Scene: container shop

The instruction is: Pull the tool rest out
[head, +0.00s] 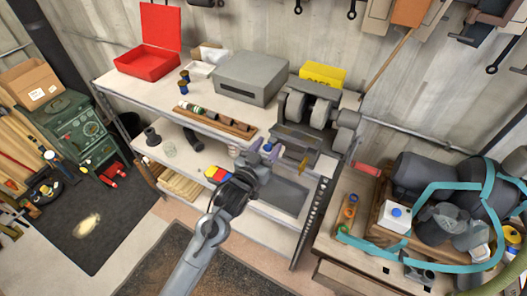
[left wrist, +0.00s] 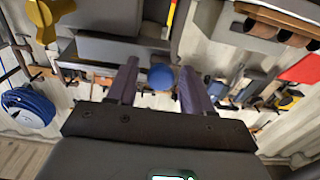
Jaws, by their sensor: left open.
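The grey bench grinder (head: 315,108) stands at the right end of the long bench. A yellow knob (head: 303,166) sticks out at its front, and it also shows at the upper left of the left wrist view (left wrist: 41,22). My left gripper (head: 264,149) is open in front of the bench edge, left of the yellow knob. A blue ball knob (left wrist: 161,77) shows between its two fingers in the left wrist view, and it is small in the head view (head: 267,147). I cannot tell whether the fingers touch it. I cannot clearly make out the tool rest's outline.
A grey box (head: 251,77), a red open case (head: 148,62) and a wooden rack (head: 215,121) stand on the bench. A table at the right holds a wooden crate (head: 374,222) and dark rounded items. The dark floor mat (head: 175,265) is mostly clear.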

